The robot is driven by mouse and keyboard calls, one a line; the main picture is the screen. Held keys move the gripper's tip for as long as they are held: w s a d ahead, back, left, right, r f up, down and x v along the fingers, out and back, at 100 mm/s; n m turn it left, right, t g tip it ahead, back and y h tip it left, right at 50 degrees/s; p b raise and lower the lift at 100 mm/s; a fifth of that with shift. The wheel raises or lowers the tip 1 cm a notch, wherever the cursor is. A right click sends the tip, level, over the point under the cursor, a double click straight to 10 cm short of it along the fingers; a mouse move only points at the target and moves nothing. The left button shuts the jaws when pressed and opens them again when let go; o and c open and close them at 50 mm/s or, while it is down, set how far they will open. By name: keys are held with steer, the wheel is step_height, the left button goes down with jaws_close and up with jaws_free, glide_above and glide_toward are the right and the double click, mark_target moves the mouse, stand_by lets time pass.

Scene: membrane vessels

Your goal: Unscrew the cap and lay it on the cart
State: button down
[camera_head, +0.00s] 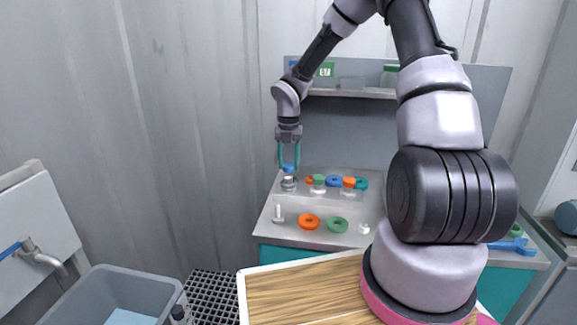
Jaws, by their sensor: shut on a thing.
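My gripper (289,166) points straight down at the left end of the back bench, its two teal fingers shut on a small blue cap (288,168). Right below the cap stands a grey metallic vessel (288,185), upright. A pale band shows between cap and vessel; I cannot tell whether the cap still sits on the neck or is just clear of it. A wood-topped surface with a white edge (290,291) lies in front, beside my arm's base. I cannot tell for sure whether it is the cart.
To the right of the vessel is a row of orange, green, blue and teal caps (335,181). An orange ring (309,221) and a green ring (338,225) lie on the bench front (290,237). A shelf (350,93) is above. A grey basin (115,290) stands lower left.

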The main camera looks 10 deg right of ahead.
mark_target(289, 165)
steer(key=shift+r, duration=1.85)
